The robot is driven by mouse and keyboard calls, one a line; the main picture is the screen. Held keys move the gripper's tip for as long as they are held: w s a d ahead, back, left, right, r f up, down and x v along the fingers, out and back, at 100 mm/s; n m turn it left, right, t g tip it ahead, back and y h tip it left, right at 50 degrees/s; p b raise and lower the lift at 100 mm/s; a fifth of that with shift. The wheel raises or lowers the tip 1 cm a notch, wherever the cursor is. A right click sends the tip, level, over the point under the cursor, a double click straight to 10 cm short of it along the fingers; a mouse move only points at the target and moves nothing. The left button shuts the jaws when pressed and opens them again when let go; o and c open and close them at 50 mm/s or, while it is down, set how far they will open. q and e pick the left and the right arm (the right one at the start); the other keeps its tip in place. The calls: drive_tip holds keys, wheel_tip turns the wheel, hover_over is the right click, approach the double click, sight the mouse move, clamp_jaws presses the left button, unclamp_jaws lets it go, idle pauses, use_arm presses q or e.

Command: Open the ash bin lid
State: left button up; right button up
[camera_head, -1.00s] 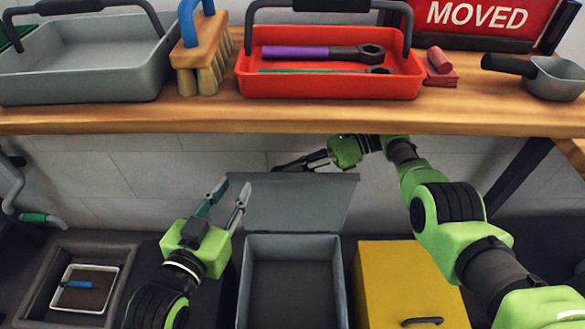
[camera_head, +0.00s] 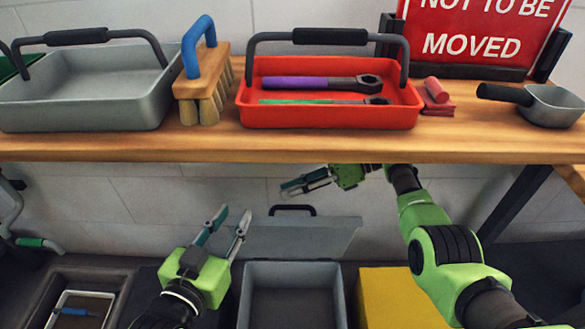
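The ash bin (camera_head: 247,290) is a grey open-topped box on the floor, below the wooden shelf. Its lid (camera_head: 295,238) is hinged at the back and stands open, leaning backward. The dark lid handle (camera_head: 292,210) shows beyond the lid's top edge. My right gripper (camera_head: 287,190) is above and behind the lid, apart from it in the picture and empty; its fingers look close together, seen nearly edge-on. My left gripper (camera_head: 233,214) is open and empty, just left of the lid, fingers pointing up.
The wooden shelf (camera_head: 300,150) overhangs the bin, carrying a red tool tray (camera_head: 330,115), a grey tray (camera_head: 80,115) and a brush (camera_head: 200,82). A yellow box (camera_head: 390,300) stands right of the bin. A small tray (camera_head: 55,325) lies at lower left.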

wheel_tip(320, 180, up, 7)
drive_tip(key=shift+r, duration=0.2)
idle(0.6)
